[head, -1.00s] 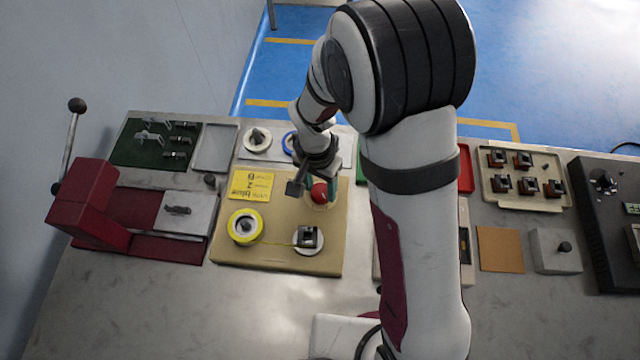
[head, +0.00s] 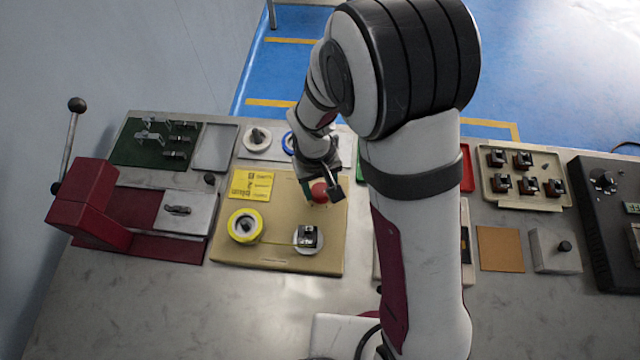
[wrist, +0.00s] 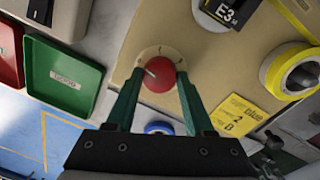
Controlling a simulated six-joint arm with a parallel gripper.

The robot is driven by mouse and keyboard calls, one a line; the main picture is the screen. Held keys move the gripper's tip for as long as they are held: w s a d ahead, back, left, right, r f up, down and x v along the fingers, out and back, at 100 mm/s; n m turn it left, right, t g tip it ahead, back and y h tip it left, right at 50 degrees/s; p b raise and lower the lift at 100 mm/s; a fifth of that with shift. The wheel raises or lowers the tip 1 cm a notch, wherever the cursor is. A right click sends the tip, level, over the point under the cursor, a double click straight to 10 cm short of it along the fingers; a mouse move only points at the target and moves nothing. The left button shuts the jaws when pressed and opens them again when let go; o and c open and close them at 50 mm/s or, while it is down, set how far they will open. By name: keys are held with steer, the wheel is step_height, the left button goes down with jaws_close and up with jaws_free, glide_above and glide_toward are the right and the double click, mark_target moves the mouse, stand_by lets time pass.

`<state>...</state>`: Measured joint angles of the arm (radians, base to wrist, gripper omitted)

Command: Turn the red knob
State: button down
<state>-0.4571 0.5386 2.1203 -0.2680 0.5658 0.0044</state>
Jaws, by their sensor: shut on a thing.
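The red knob (head: 319,192) sits on the tan board (head: 280,262) near its upper right part. It also shows in the wrist view (wrist: 160,75), round, with a pale pointer mark on its upper left and a light dial ring around it. My gripper (wrist: 154,80) is over the knob, with one green finger on each side, shut on it. In the head view my wrist hides part of the knob and dial.
A green tray (wrist: 62,77) and a red tray (wrist: 8,55) lie beside the board.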

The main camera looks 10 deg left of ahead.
mark_target(316, 193)
steer(key=shift+n, duration=0.9)
steer(key=shift+c, duration=1.4)
jaws_free()
steer(key=shift+r, duration=0.1)
step_height(316, 193, up, 16)
steer(key=shift+s+a+f, duration=0.2)
steer(key=shift+s+a, duration=0.1)
steer(key=shift+a, duration=0.1)
